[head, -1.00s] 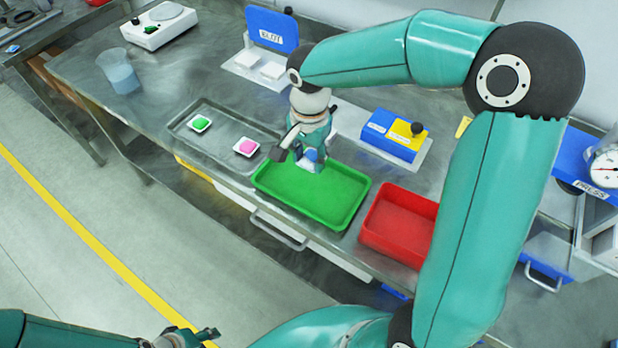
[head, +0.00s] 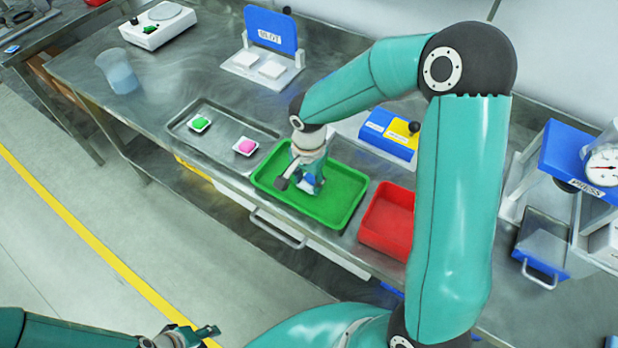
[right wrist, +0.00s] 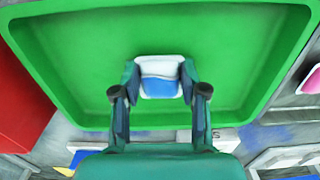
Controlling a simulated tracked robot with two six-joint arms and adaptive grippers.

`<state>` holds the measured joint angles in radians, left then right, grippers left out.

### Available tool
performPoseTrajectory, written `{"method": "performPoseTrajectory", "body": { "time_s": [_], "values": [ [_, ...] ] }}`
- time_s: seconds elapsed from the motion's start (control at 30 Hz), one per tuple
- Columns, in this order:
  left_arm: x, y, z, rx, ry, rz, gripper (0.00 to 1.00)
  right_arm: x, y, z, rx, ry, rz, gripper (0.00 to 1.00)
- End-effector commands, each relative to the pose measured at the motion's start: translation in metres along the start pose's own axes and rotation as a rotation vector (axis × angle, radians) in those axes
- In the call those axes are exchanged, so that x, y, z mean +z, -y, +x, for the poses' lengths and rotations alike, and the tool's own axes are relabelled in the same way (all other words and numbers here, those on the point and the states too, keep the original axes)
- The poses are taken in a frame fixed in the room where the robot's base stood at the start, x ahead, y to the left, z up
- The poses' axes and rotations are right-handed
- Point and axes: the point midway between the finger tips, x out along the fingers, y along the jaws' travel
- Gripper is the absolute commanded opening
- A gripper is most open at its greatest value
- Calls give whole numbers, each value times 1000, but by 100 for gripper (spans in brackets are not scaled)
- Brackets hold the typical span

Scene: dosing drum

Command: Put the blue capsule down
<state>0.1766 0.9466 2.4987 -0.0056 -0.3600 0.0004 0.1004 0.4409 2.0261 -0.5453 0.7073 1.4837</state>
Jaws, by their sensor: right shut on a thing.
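The blue capsule (right wrist: 160,86) sits in a small white dish (right wrist: 160,66) between the fingers of my right gripper (right wrist: 160,88). The right gripper is shut on the dish, over the green tray (head: 262,180); the tray's floor also fills much of the right wrist view (right wrist: 80,60). In the head view the right gripper (head: 300,186) points down inside the tray's outline and mostly hides the dish. I cannot tell whether the dish touches the tray floor. My left gripper (head: 200,334) is at the bottom left, away from the bench; its finger opening is unclear.
A red tray (head: 386,225) stands right of the green one. A grey tray (head: 222,132) at left holds a green capsule (head: 199,122) and a pink capsule (head: 245,145) in white dishes. A blue and yellow box (head: 388,135) stands behind. The green tray's floor is otherwise clear.

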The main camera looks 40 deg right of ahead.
Motion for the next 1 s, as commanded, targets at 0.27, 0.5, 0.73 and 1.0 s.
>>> {"method": "performPoseTrajectory", "body": {
  "time_s": [0.27, 0.5, 0.73, 1.0],
  "values": [
    [0, 1, 2, 0, 0, 0, 40, 0, 1, 1, -1, 0, -1, 68],
    [0, 1, 2, 0, 0, 0, 40, 0, 1, 1, 0, 0, -2, 68],
    [0, 0, 1, 0, 0, 0, 40, 0, 2, -12, -4, -4, -3, 68],
    [0, 2, 4, 0, 0, 0, 40, 0, 2, -63, -8, -3, -2, 68]
  ]
}}
